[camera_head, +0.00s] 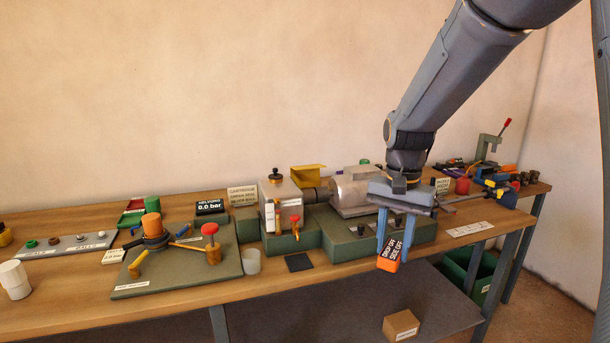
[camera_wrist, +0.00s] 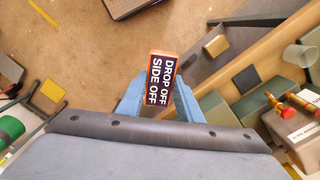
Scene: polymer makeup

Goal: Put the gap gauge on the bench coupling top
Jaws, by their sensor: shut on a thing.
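My gripper (camera_head: 394,248) is shut on an orange block (camera_head: 387,266) with a dark label reading "DROP OFF SIDE OFF". The block hangs between the blue fingers, in front of the bench edge and clear of the surface. In the wrist view the block (camera_wrist: 162,80) sits between the fingertips, label facing the camera. I cannot tell whether it is the gap gauge; no other thing is marked as one. A silver cylinder (camera_head: 350,193) lies on the green machine base behind the gripper.
The wooden bench (camera_head: 185,302) carries a green valve plate (camera_head: 200,278), a pump block (camera_head: 281,205), a white cup (camera_head: 250,261) and a dark square pad (camera_head: 299,262). A cardboard box (camera_head: 401,325) is on the lower shelf. A green bin (camera_head: 463,272) stands under the right bench.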

